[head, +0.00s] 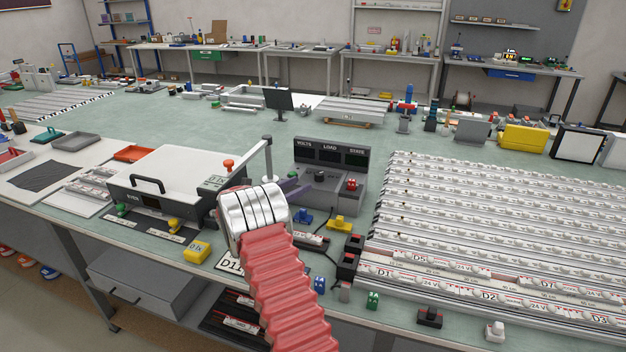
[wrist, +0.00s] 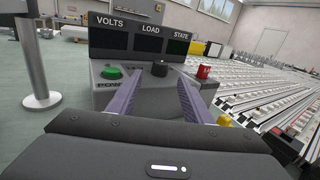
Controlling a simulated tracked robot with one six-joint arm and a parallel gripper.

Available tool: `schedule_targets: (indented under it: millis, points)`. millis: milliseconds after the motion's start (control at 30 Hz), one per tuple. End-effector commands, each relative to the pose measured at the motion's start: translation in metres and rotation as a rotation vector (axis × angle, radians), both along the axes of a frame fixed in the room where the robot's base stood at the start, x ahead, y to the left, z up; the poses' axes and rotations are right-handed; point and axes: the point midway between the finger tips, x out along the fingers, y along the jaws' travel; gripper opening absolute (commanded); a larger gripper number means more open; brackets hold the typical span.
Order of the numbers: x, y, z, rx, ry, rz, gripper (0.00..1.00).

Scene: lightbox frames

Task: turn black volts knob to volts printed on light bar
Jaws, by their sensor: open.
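The black knob (head: 319,176) sits on the sloped front of a grey supply unit (head: 301,152) headed VOLTS, LOAD and STATE. Its displays are dark. In the wrist view the knob (wrist: 159,68) shows between and beyond my two purple fingertips. My gripper (wrist: 158,84) is open and empty, its fingers spread to either side of the knob, apparently apart from it. In the head view my gripper (head: 297,188) is just left of the knob. Light bars (head: 480,200) lie in rows at right; "24 V" is readable on a near one. I cannot tell the knob's setting.
A green button (wrist: 111,73) and a red control (wrist: 203,72) flank the knob. A metal post (wrist: 36,60) stands at left. A white-topped bench unit (head: 165,172) is left of my arm. Small blue and yellow parts (head: 339,223) lie in front of the supply.

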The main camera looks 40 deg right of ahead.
Motion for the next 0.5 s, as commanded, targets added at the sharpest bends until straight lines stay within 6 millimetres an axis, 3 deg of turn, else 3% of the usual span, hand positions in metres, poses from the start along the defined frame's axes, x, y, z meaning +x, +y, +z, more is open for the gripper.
schedule_targets:
  millis: [300,500]
  points:
    - [-0.003,-0.051,-0.001,0.001,0.000,-0.003,0.46]
    - [-0.003,-0.071,-0.001,0.001,0.001,-0.001,0.46]
